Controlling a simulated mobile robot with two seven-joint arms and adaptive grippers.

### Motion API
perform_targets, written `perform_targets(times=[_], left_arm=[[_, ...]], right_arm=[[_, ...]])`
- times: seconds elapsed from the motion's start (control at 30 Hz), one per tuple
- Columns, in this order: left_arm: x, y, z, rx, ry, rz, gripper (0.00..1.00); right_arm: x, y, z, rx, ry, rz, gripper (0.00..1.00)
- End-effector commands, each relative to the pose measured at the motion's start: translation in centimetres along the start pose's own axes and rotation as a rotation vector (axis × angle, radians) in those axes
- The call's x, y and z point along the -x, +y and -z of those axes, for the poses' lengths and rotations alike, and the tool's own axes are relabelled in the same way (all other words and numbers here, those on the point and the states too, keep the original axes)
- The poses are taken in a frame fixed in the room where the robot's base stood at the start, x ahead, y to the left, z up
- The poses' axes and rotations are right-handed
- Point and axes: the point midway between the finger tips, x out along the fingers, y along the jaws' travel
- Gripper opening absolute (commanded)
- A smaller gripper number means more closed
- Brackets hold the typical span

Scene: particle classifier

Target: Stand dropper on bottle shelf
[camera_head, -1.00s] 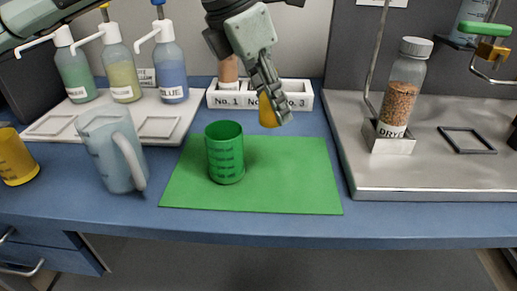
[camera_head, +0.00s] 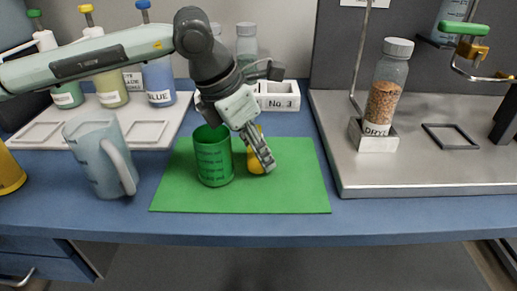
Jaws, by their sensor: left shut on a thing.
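My left gripper (camera_head: 262,165) reaches in from the left and points down over the green mat (camera_head: 285,198), just right of the green beaker (camera_head: 213,160). It is shut on a yellow-orange thing (camera_head: 255,163), partly hidden by the fingers. I cannot tell surely whether this is the dropper, or whether it touches the mat. A white rack (camera_head: 280,96) labelled No. 3 stands behind the mat, its left part hidden by my arm. Clear bottles (camera_head: 246,43) show behind my wrist. My right gripper is out of view.
A pale blue jug (camera_head: 95,160) stands left of the mat, near a tray of pump bottles (camera_head: 157,82). A grey platform (camera_head: 360,182) on the right carries a DRY bottle (camera_head: 387,85). The mat's right part is clear.

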Motion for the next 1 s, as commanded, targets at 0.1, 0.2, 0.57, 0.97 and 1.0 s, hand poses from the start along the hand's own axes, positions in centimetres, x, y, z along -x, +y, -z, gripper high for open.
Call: perform_targets(times=[0.1, 0.2, 0.57, 0.97, 1.0], left_arm=[[-0.1, 0.0, 0.1, 0.0, 0.0, 0.0, 0.12], [-0.2, 0.0, 0.1, 0.0, 0.0, 0.0, 0.12], [-0.2, 0.0, 0.1, 0.0, 0.0, 0.0, 0.53], [1.3, 0.1, -0.1, 0.0, -0.003, -0.002, 0.53], [2.1, 0.1, -0.1, 0.0, -0.004, -0.003, 0.53]], right_arm=[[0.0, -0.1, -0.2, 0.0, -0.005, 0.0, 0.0], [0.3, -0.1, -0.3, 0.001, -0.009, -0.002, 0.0], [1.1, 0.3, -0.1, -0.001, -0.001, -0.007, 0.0], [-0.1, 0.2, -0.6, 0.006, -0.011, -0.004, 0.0], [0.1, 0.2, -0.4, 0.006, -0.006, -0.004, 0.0]])
